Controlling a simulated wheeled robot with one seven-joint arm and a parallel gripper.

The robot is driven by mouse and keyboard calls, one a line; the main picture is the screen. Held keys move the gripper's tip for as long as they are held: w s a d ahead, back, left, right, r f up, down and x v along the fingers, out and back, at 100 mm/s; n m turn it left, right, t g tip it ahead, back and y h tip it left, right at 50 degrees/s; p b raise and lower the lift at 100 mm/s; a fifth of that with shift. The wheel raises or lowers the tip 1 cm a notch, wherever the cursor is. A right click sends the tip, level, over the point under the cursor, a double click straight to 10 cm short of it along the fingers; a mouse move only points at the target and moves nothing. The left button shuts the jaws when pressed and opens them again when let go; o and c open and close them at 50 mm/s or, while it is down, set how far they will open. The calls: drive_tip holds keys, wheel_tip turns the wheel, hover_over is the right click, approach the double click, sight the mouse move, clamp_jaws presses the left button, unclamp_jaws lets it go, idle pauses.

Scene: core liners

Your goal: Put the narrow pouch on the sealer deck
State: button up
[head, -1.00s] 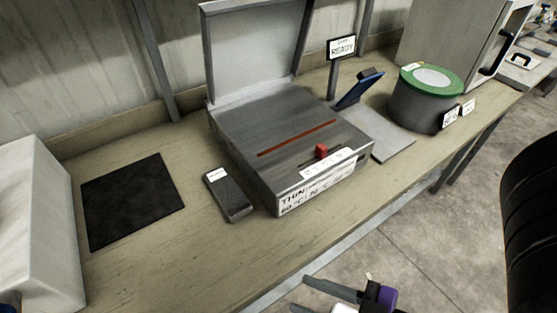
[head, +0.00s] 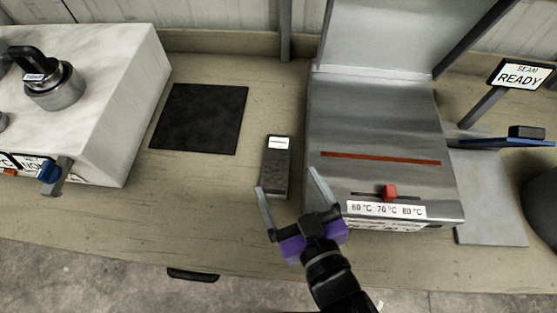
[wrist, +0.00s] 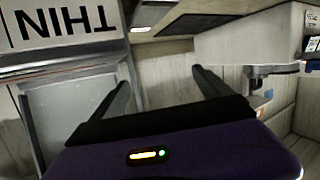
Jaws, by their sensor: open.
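The narrow pouch (head: 276,170), dark with a white label at its far end, lies flat on the bench just left of the sealer. The sealer deck (head: 375,120) is a grey metal surface with a red-brown strip across it and a red slider at its front. My gripper (head: 289,180) is open and empty, its fingers spread at the near end of the pouch, with one finger by the sealer's left edge. In the wrist view the open fingers (wrist: 160,85) show, and what seems to be the pouch (wrist: 155,14) is beyond them.
A black mat (head: 200,118) lies left of the pouch. A white box-like unit (head: 110,120) with a knob stands at the far left. A READY sign (head: 519,75) and a grey plate (head: 488,200) are right of the sealer. Bare bench lies in front of the mat.

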sight(277, 164)
drive_tip(key=w+a+r+m+g+h, duration=0.1)
drive_tip(key=w+a+r+m+h, duration=0.15)
drive_tip(key=w+a, duration=0.25)
drive_tip(key=f+m+h, duration=0.1)
drive_tip(key=f, duration=0.2)
drive_tip(key=d+f+m+g+h+p, duration=0.1)
drive_tip(key=f, duration=0.2)
drive_tip(key=f+m+h, duration=0.1)
drive_tip(key=f+h, duration=0.1)
drive_tip(key=f, duration=0.2)
drive_tip(key=shift+d+g+p, duration=0.15)
drive_tip(key=shift+g+p, duration=0.25)
drive_tip(key=shift+p+x, duration=0.45)
drive_tip(key=shift+x, duration=2.95)
drive_tip(key=shift+c, duration=0.4)
drive_tip(key=c, duration=1.6)
